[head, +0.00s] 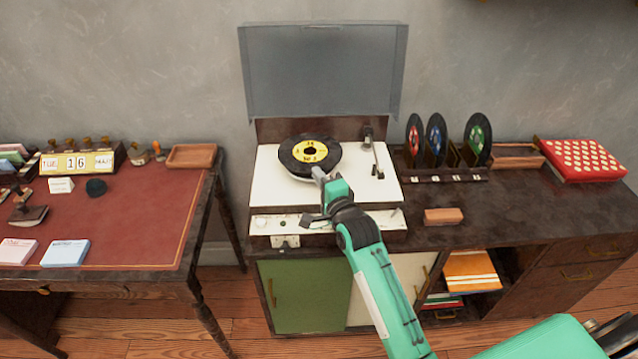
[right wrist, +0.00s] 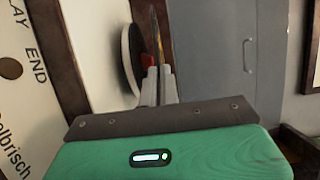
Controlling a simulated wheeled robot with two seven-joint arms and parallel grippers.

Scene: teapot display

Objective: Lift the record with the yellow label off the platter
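The black record with the yellow label (head: 327,151) is over the platter of the white record player (head: 268,194). My right gripper (head: 320,178) is at the record's near edge. In the right wrist view, its two fingers (right wrist: 156,88) are close together on either side of the record's thin edge (right wrist: 161,42). The platter (right wrist: 130,58) shows there to the left, with a narrow gap between it and the record. The record hides most of the platter in the head view.
The grey lid (head: 322,72) stands open behind the player. The tonearm (head: 376,160) is right of the record. Several records stand in a rack (head: 437,139) to the right, near a red box (head: 581,159). A small brown block (head: 443,216) lies in front of the rack.

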